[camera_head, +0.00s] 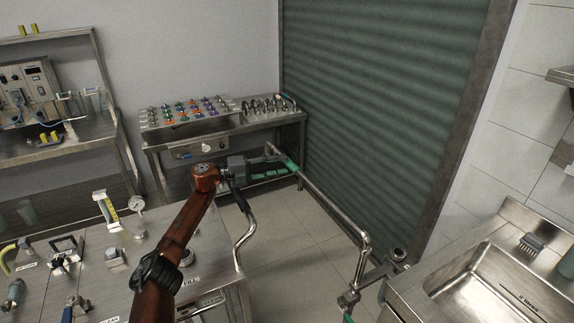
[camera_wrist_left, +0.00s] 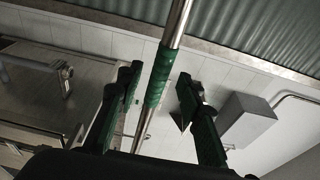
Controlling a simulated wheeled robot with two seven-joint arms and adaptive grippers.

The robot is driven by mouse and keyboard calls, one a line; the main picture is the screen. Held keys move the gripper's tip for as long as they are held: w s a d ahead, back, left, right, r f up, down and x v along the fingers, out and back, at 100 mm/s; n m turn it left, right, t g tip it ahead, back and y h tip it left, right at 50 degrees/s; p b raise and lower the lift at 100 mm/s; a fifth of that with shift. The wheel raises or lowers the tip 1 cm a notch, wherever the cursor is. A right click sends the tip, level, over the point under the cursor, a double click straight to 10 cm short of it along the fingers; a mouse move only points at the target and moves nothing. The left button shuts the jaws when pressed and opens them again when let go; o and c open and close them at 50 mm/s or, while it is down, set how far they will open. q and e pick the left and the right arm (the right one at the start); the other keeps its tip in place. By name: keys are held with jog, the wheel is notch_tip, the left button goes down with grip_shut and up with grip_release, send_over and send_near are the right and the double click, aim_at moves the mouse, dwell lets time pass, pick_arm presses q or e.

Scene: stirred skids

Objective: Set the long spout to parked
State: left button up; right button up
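The long spout (camera_head: 325,203) is a bent chrome pipe. It rises from a fitting beside the sink at the lower right and reaches back and left over the floor. A green sleeve (camera_wrist_left: 158,78) covers part of it; the sleeve also shows in the head view (camera_head: 290,163). My left gripper (camera_head: 277,163) is at this sleeve with its fingers apart. In the left wrist view, the sleeve passes between the open fingers (camera_wrist_left: 160,88), with a gap on each side. My right gripper is not in view.
A bench (camera_head: 215,238) with gauges and fittings stands at left, with a bent chrome pipe (camera_head: 246,235) at its edge. A back table (camera_head: 222,128) holds coloured knobs. A sink (camera_head: 500,275) is at right. A green shutter (camera_head: 385,90) stands behind. The middle floor is clear.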

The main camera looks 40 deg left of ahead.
pick_arm(q)
jog(key=v, duration=0.8)
jog(key=shift+s+a, duration=0.15)
jog(key=shift+a, duration=0.05)
